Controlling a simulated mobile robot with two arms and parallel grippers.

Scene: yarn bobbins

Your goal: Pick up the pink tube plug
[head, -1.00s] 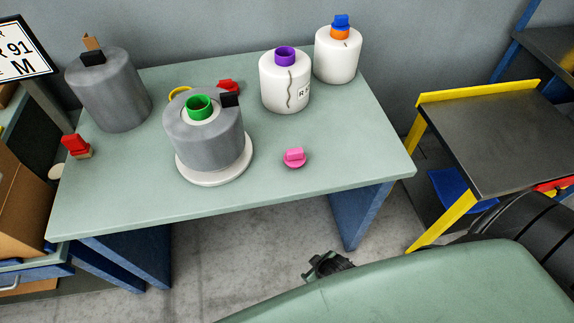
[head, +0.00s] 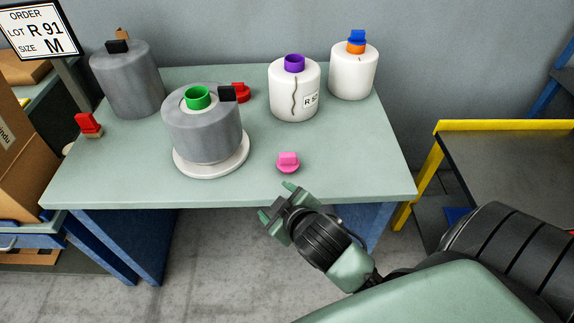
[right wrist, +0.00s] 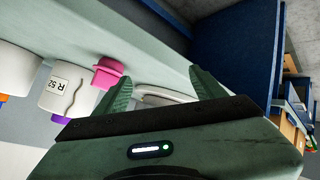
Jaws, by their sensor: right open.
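The pink tube plug (head: 288,162) stands on the green table near its front edge, right of the grey bobbin on a white disc. It also shows in the right wrist view (right wrist: 109,72), just beyond and to the left of the fingers. My right gripper (head: 277,202) is open and empty, in front of the table's front edge and short of the plug. In the right wrist view its two green fingers (right wrist: 158,88) are spread apart with nothing held between them. My left gripper is not in view.
A grey bobbin (head: 202,138) with a green tube sits on a white disc (head: 210,169). The table (head: 340,165) is clear right of the pink plug.

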